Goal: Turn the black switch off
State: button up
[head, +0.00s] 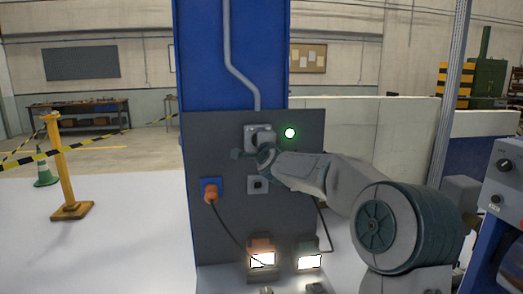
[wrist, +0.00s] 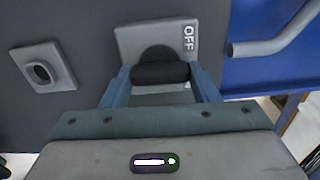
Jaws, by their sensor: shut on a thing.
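The black switch (wrist: 160,73) is a dark rotary knob on a light grey plate (wrist: 130,40) marked OFF at one edge. In the wrist view, the two blue-grey fingers of my gripper (wrist: 162,84) stand on either side of the knob and are shut on it. In the head view the switch's grey plate (head: 250,131) is on the dark panel, and my gripper (head: 255,154) reaches it from the right. My wrist hides most of the knob there, so its exact angle cannot be told.
A green lamp (head: 290,132) glows right of the switch. Below are a grey socket (head: 258,185), an orange plug (head: 210,193) in a blue socket, and two lit lamps (head: 262,259) (head: 309,262) with cables. A grey pipe (head: 234,65) runs down above the switch.

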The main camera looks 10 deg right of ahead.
jog(key=shift+r+n+b, duration=0.1)
jog(key=shift+n+b, duration=1.15)
jog(key=shift+n, duration=3.25)
jog(key=o, duration=1)
jog(key=shift+s, duration=0.1)
jog(key=shift+s+b, duration=3.15)
jog(key=shift+s, duration=3.65)
